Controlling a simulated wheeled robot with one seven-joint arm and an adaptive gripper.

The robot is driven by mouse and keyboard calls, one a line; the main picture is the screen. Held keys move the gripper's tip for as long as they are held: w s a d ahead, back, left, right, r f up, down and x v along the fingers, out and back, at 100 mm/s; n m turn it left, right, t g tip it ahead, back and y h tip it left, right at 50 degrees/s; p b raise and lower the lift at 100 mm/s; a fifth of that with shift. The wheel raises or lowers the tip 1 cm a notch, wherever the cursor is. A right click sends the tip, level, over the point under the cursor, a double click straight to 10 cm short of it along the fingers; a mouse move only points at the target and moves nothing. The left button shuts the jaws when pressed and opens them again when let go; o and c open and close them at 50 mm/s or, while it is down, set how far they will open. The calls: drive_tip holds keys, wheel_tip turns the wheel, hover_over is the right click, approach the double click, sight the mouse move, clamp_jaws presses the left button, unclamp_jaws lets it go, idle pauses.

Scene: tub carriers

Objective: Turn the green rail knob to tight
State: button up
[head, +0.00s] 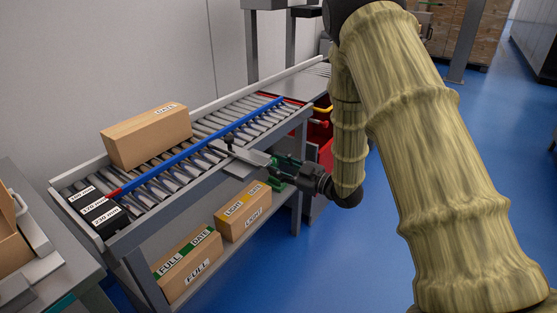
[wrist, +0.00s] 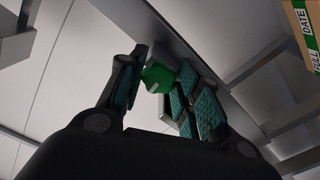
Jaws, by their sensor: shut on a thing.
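The green knob (wrist: 158,74) shows in the wrist view between the two fingers of my gripper (wrist: 162,82). It has a pale mark on its face, and the teal finger pads stand on both sides of it. My gripper is shut on the knob. In the head view my gripper (head: 283,165) is at the near side of the roller conveyor (head: 122,240), by a grey bracket (head: 240,153). The blue rail (head: 200,149) runs lengthwise above the rollers, with red near both ends.
A cardboard box (head: 146,138) sits on the rollers behind the rail. Two boxes, FULL (head: 186,267) and LIGHT (head: 243,212), stand on the lower shelf. Red bins (head: 325,155) are behind my arm. Blue floor lies open at right.

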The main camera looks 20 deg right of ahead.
drive_tip(key=shift+s+m+p, duration=0.1)
drive_tip(key=shift+m+p, duration=0.5)
drive_tip(key=shift+m, duration=0.3)
drive_tip(key=shift+f, duration=0.1)
drive_tip(key=o, duration=1)
drive_tip(key=v, duration=1.2)
